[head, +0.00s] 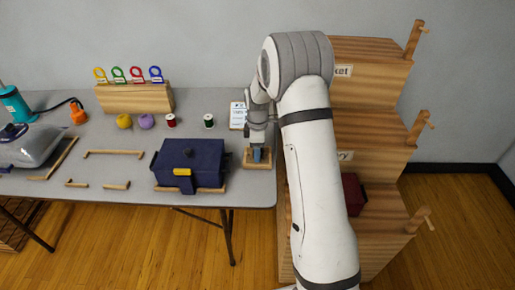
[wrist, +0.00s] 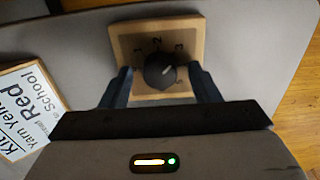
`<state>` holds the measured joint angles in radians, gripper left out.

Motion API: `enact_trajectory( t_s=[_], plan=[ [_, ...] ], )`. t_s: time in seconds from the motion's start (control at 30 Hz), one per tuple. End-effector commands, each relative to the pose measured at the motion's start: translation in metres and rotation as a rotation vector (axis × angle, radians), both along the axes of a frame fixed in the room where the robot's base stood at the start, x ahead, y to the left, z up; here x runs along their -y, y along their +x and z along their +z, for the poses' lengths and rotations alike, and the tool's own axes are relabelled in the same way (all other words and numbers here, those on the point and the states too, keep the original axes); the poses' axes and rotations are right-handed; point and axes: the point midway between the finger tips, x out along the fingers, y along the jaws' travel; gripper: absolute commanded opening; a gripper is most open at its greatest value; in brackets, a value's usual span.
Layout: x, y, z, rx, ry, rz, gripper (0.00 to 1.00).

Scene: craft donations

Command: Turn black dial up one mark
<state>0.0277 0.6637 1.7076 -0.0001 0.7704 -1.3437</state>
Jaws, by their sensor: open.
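The black dial (wrist: 160,70) sits on a square wooden plate (wrist: 125,42) in the wrist view. Marks 1, 2 and 3 show around it; a further mark at lower right is too faint to read. The dial's short white pointer slants to the upper right, roughly toward 3. My gripper (wrist: 160,69) is open, with one dark finger on each side of the dial and gaps between. In the head view my gripper (head: 257,154) is over the plate (head: 257,165) at the table's right end, hiding the dial.
A dark blue box (head: 190,163) with a yellow latch stands left of the plate. A printed card (wrist: 25,105) lies beside it. Thread spools (head: 171,120), yarn balls (head: 124,121) and a ring rack (head: 134,98) are farther back. Wooden stepped shelves (head: 375,125) stand right of the table.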

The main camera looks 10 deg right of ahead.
Motion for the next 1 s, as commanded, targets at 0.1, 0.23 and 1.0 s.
enact_trajectory(
  t_s=[0.1,0.23,1.0],
  plan=[
    [0.0001,0.0,0.0002,0.0,0.0,0.0,0.51],
    [0.0001,0.0,0.0003,0.0,0.0,0.0,0.4],
    [0.0003,0.0002,0.0001,0.001,0.0,-0.094,0.11]
  ],
)
